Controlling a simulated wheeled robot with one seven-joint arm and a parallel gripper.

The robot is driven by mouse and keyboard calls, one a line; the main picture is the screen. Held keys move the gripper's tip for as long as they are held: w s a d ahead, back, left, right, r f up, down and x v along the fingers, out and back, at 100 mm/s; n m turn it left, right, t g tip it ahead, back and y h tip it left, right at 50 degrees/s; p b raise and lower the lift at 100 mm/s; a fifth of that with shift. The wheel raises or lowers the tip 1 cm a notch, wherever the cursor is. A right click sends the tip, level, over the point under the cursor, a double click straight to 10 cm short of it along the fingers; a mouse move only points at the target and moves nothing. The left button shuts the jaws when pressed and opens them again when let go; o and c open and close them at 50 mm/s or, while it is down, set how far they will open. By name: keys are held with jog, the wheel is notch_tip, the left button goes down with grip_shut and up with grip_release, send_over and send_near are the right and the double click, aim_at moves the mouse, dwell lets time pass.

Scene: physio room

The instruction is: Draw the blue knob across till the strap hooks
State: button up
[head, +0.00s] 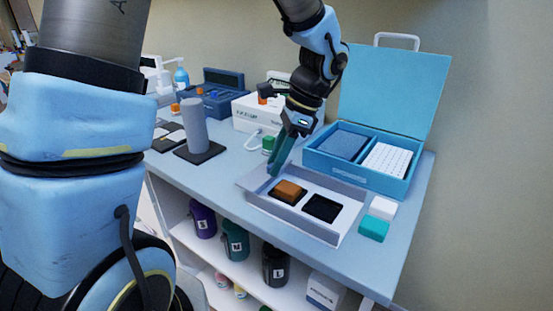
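I cannot make out a blue knob or a strap in the head view. My gripper (277,165) points down over the back left part of a shallow white-grey tray (338,236). Long dark teal pieces run down from its wrist; I cannot tell whether they are fingers or something held, or whether the gripper is open or shut. In the tray, an orange-brown block (289,190) sits in a dark square recess just below the gripper. A black square (321,207) beside it on the right looks empty.
An open blue case (350,178) with a raised lid stands behind right. A white block (383,208) and teal block (374,229) lie right of the tray. A grey cylinder (195,125), a white device (243,116) and a dark blue box (222,105) stand left. Bottles stand on the shelf below.

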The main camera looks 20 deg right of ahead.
grip_shut()
dwell(1.0)
